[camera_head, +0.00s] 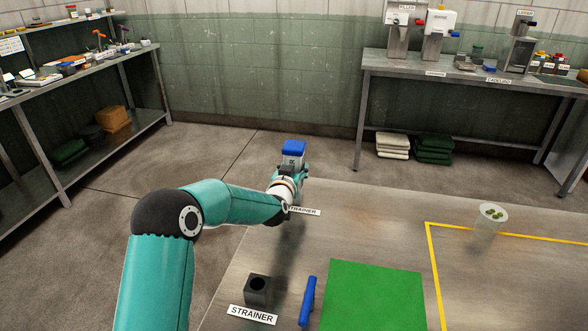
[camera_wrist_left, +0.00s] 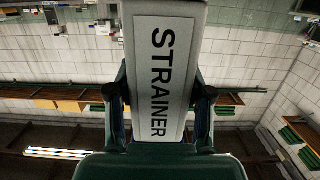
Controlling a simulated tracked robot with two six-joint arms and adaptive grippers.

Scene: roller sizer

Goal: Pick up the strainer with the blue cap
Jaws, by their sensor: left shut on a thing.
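The strainer (camera_head: 294,161) is a pale block with a blue cap (camera_head: 294,147) on top. It stands upright in my left gripper (camera_head: 291,173), above the far left part of the table. In the left wrist view the strainer (camera_wrist_left: 165,75) fills the middle, with the word STRAINER on its face. The fingers of my left gripper (camera_wrist_left: 160,100) close on it from both sides. The blue cap is out of the left wrist view. My right gripper is in neither view.
The metal table (camera_head: 380,220) holds a dark block with a round hole (camera_head: 257,290), a blue bar (camera_head: 307,300), a green mat (camera_head: 373,297) and a clear cup with green pieces (camera_head: 488,221). Yellow tape (camera_head: 434,275) marks the right side. Shelves (camera_head: 80,130) and a bench with machines (camera_head: 470,77) stand behind.

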